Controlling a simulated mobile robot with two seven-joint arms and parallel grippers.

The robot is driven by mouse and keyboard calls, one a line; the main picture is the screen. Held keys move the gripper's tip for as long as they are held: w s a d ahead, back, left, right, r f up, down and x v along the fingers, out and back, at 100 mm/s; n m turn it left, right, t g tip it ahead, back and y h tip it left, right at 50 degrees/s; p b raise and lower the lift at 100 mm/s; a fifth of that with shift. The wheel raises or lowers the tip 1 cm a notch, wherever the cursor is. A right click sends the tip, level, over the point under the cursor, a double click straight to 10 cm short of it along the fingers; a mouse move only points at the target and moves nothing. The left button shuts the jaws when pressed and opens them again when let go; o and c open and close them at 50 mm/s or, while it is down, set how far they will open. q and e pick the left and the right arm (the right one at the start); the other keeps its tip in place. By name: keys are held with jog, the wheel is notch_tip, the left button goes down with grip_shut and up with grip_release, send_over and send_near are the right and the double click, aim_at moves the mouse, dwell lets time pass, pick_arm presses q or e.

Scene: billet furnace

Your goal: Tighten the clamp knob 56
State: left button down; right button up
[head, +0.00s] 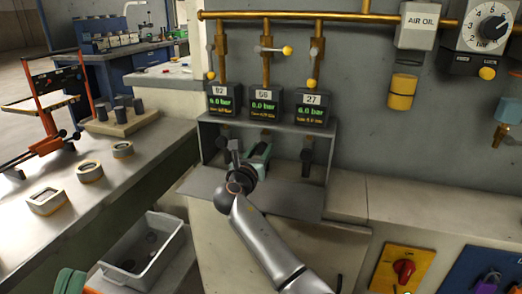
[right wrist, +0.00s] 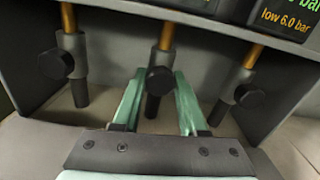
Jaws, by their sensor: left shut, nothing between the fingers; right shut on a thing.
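Three pipes end in clamps with dark round knobs under displays 92 (head: 221,100), a middle one that looks like 56 or 58 (head: 266,104), and 27 (head: 312,108). The middle display reads 0.0 bar; the outer two read 6.0. My right gripper (head: 263,152) reaches into the shelf below the middle display. In the right wrist view its green fingers (right wrist: 160,84) are shut on the middle clamp knob (right wrist: 159,80), one on each side. The left knob (right wrist: 56,64) and right knob (right wrist: 249,96) stand clear of the fingers.
The metal shelf (head: 205,185) has side walls close around the clamps. The middle valve lever (head: 272,50) is horizontal; the outer levers are upright. A grey bin (head: 165,255) stands lower left beside a bench (head: 130,165) with several parts. A red switch (head: 403,270) is lower right.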

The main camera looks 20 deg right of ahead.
grip_shut()
